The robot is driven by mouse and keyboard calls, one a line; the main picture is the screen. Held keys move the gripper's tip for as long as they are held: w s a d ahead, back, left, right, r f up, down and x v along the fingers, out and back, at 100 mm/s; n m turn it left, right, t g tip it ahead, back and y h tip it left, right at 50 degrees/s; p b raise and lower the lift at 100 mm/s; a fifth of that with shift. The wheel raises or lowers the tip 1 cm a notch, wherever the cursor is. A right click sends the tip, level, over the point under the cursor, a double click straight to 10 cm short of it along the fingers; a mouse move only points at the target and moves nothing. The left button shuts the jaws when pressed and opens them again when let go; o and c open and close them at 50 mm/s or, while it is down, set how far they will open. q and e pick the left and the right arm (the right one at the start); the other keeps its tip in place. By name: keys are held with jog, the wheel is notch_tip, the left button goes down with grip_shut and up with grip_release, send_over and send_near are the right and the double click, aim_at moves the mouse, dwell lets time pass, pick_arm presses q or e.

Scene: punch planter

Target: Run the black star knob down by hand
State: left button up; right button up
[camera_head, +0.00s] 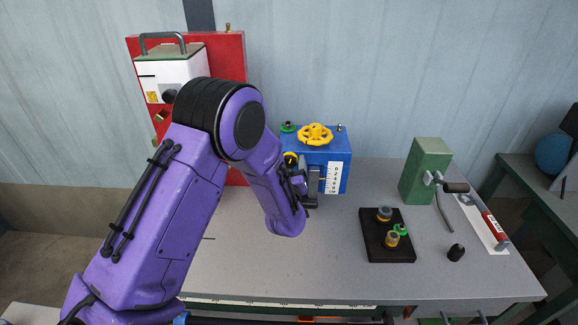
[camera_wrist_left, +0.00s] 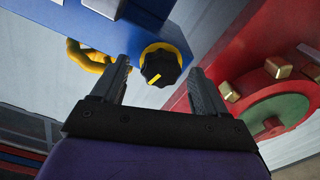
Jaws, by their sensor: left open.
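A black lobed knob (camera_wrist_left: 160,67) with a yellow mark and a yellow ring behind it sits on the blue box (camera_wrist_left: 100,28). In the head view the blue box (camera_head: 340,178) stands at the back of the table; my left arm hides the knob's face, and a bit of yellow ring (camera_head: 290,158) shows. My left gripper (camera_head: 309,188) is at the box's front. In the wrist view my left gripper (camera_wrist_left: 160,65) is open, with one finger on each side of the knob and visible gaps on both sides. My right gripper is not in view.
A yellow handwheel (camera_head: 315,133) tops the blue box. A red panel (camera_head: 228,60) with a white box (camera_head: 180,70) stands at the left. A black block (camera_head: 378,250) with brass and green parts, a black piece (camera_head: 456,253) and a green block (camera_head: 425,172) are at the right.

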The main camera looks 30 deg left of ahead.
pick_arm(q)
jog(key=c, duration=1.1)
jog(key=m, duration=0.3)
jog(key=shift+o, duration=0.2)
jog(key=m, duration=0.2)
jog(key=shift+m, duration=0.3)
jog(key=o, duration=1.1)
jog(key=shift+c, duration=0.2)
jog(key=b+v, duration=0.2)
jog(key=v, duration=0.8)
jog(key=shift+s+d, duration=0.15)
jog(key=shift+d, duration=0.1)
